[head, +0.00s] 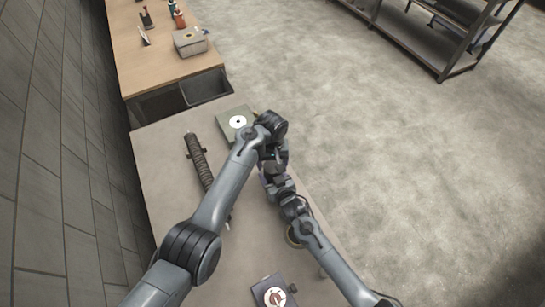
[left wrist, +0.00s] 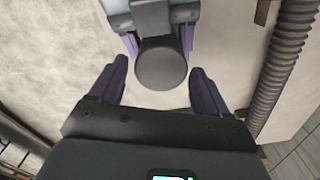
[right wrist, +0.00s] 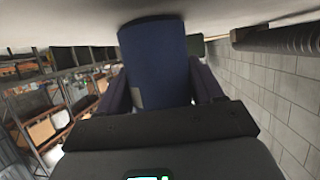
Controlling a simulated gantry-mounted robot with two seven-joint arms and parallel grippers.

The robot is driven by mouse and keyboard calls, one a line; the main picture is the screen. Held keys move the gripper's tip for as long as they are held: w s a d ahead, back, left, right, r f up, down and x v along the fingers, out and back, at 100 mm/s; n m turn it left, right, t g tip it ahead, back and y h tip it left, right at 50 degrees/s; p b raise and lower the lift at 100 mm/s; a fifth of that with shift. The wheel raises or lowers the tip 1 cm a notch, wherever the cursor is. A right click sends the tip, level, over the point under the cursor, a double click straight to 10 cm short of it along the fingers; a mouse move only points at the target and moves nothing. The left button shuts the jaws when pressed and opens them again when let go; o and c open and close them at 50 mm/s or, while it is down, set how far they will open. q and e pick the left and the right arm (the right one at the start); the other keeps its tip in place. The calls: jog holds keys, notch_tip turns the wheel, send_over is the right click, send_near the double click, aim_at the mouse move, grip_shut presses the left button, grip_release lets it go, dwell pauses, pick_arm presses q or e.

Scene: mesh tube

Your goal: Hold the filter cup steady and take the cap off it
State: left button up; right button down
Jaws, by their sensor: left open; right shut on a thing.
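The filter cup (right wrist: 155,55) shows in the right wrist view as a dark blue cylinder between the fingers of my right gripper (right wrist: 161,88), which is shut on it. In the left wrist view the round, dark grey cap (left wrist: 162,65) is seen end-on. My left gripper (left wrist: 158,75) is open, with one purple finger on each side of the cap and visible gaps to it. My right gripper's body shows just beyond the cap there. In the head view both grippers meet above the table, and my arms mostly hide the cup.
A ribbed dark tube (head: 199,160) lies along the left of the grey table (head: 160,165). A green plate with a white disc (head: 237,122) lies at the far end, and a dark plate with a round disc (head: 272,292) at the near end. A wooden bench (head: 150,70) stands beyond.

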aim_at(272, 166)
pick_arm(q)
jog(key=shift+f, duration=1.6)
jog(key=c, duration=0.9)
jog(key=shift+o, duration=0.2)
jog(key=n, duration=0.2)
jog(key=shift+n, duration=0.4)
jog(key=shift+r, duration=0.2)
jog(key=shift+r, duration=0.9)
